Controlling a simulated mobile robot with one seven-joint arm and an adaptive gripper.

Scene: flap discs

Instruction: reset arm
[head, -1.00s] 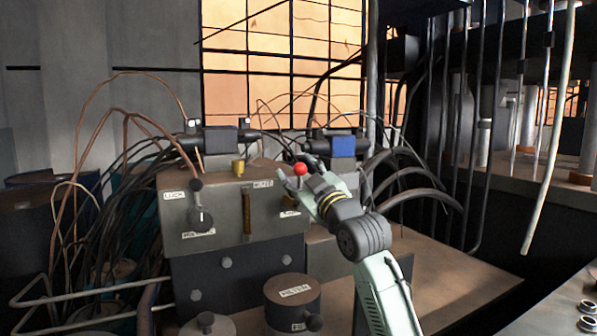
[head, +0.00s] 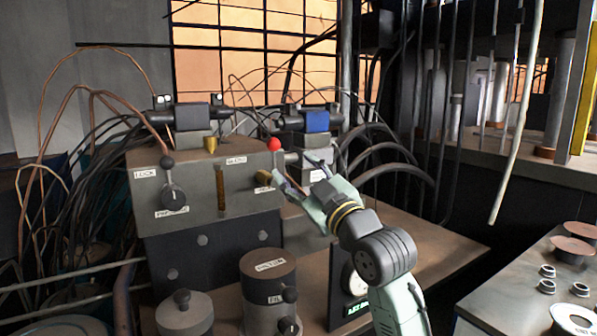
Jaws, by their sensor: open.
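My gripper (head: 296,174) is in the middle of the head view, at the end of my pale green arm. Its fingers are spread apart, with nothing seen between them. It is in front of and just right of the grey control box (head: 192,199), near the box's right upper edge. A red ball knob (head: 274,144) shows behind and to the left of the fingers. I cannot tell whether a fingertip touches the box.
A dark cylinder (head: 268,275) with a label stands below the gripper, beside a lidded grey pot (head: 184,313). Black hoses (head: 385,150) curve behind my arm. A metal bench (head: 530,285) with rings and discs is at right. Brown tabletop (head: 425,245) right of my arm is bare.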

